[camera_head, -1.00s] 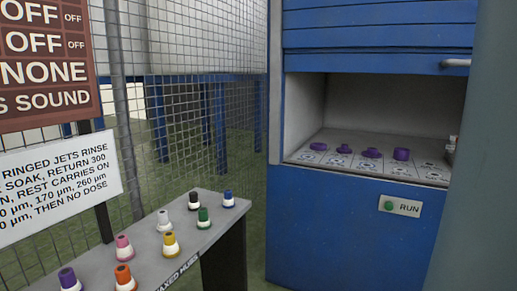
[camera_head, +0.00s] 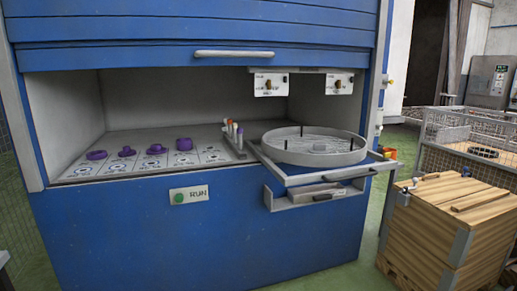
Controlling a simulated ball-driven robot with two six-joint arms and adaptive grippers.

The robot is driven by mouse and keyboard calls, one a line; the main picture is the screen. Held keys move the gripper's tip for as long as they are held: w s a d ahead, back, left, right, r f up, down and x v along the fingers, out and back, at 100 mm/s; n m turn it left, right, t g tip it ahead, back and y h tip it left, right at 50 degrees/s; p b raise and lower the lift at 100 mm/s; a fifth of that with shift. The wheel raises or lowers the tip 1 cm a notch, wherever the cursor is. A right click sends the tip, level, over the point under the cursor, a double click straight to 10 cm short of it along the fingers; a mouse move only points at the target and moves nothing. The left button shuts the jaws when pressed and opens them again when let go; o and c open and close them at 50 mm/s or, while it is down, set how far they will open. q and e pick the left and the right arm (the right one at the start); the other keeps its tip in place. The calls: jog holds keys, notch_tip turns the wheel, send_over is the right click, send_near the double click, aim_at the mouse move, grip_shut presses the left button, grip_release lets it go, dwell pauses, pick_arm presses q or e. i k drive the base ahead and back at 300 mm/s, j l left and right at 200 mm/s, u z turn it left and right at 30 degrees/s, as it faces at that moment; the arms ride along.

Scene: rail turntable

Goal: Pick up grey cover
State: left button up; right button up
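No thing that I can surely tell is the grey cover stands out. A large round grey ring-walled basin (camera_head: 347,158) sits on a pulled-out tray (camera_head: 290,181) at the right of the blue cabinet. Dark upright pins stand inside it. A small grey piece (camera_head: 327,194) shows in the shallow open recess below the tray; what it is, I cannot tell. Neither of my grippers is in the head view.
Several purple parts (camera_head: 126,151) stand on marked plates in the cabinet bay. A small rack (camera_head: 234,146) holds coloured-tipped sticks. The RUN button (camera_head: 180,198) is on the blue front. A wooden crate (camera_head: 438,235) stands at right, before a mesh cage (camera_head: 474,133).

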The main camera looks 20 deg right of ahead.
aim_at(321, 148)
jog(key=z, duration=1.05)
jog(key=i+j+u, duration=0.15)
jog(key=i, duration=0.65)
